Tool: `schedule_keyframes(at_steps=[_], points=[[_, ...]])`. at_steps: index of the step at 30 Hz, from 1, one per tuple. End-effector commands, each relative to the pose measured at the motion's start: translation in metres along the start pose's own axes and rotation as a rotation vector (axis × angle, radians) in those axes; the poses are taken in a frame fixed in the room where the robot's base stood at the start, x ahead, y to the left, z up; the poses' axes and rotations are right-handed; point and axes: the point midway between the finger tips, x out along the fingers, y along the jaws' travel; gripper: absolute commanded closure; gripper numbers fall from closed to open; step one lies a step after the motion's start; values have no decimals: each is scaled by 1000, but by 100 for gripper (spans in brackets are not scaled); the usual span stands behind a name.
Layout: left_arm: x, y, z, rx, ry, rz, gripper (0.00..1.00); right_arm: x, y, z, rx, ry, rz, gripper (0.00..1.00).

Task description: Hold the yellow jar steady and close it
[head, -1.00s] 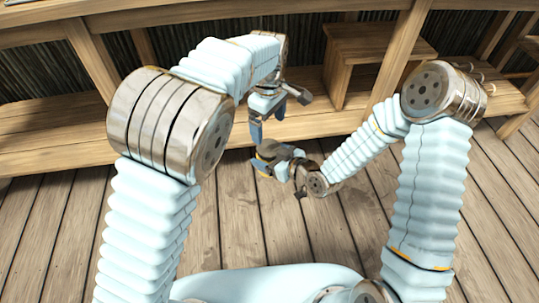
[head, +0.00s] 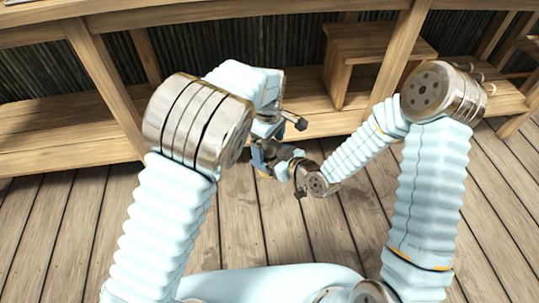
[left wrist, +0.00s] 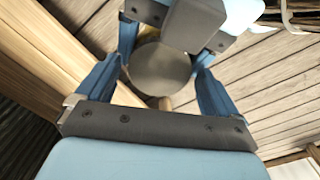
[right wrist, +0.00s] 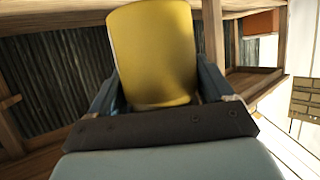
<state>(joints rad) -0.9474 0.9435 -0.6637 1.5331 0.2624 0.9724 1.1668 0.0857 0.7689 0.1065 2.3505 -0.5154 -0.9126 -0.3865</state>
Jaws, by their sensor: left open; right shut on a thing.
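The yellow jar (right wrist: 152,55) fills the middle of the right wrist view, between the blue fingers of my right gripper (right wrist: 155,88), which is shut on it. In the left wrist view a round grey disc (left wrist: 160,72), apparently the jar's lid or top, faces the camera, with a sliver of yellow behind it. My left gripper (left wrist: 165,62) is open, with one finger on each side of the disc; contact cannot be told. My right gripper also shows there, beyond the disc. In the head view both grippers meet near the centre and largely hide the jar.
A wooden bench (head: 60,133) runs along the back by a corrugated wall, with wooden posts (head: 105,80) and a wooden box-like step (head: 375,52). The plank floor (head: 60,230) around my arms is clear.

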Motion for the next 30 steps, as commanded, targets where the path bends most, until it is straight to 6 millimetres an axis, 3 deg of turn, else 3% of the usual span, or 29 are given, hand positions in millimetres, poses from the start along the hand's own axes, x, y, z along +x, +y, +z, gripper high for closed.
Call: schedule_keyframes(at_steps=[5,16,24,30], points=[[0,0,0,0,0,0,8,0,0,0,0,1,0,100],[0,0,0,0,0,0,63,0,0,0,0,1,0,100],[0,0,0,288,-2,-1,63,0,0,0,0,1,1,100],[0,0,0,296,0,-2,63,0,0,0,0,0,1,100]])
